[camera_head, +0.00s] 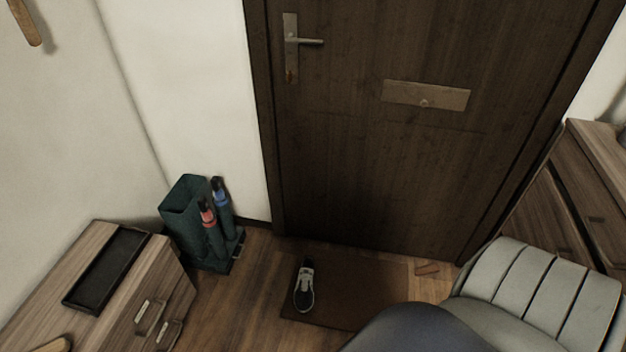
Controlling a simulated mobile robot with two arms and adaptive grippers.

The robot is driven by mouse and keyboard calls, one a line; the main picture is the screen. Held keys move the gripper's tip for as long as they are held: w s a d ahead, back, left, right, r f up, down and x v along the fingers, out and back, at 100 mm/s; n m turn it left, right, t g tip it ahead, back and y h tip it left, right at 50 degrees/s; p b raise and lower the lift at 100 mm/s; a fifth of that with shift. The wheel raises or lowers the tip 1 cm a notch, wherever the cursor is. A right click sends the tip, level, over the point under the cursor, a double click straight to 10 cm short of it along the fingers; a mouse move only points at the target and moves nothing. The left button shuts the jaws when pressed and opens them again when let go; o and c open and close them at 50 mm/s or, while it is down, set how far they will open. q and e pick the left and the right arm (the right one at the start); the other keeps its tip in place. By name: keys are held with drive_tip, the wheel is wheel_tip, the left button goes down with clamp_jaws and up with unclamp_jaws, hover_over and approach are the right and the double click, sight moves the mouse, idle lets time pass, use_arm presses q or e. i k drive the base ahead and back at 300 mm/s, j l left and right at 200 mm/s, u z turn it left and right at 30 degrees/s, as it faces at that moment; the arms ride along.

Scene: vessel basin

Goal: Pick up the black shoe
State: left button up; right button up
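The black shoe (304,289), with white laces and a pale sole edge, lies on the brown doormat (354,314) in front of the door. It sits near the mat's left side, its toe toward the bottom of the view. Nothing covers it. Neither of my grippers shows in the head view, so I cannot see their state or their distance from the shoe.
A closed dark wooden door (400,160) stands behind the mat. A green umbrella stand (187,222) with umbrellas is at left, behind a wooden cabinet (60,275) bearing a black tray (106,267). A grey cushioned seat (540,295) and another cabinet (575,205) are at right.

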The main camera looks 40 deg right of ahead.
sight(303, 296)
drive_tip(key=z, duration=1.2)
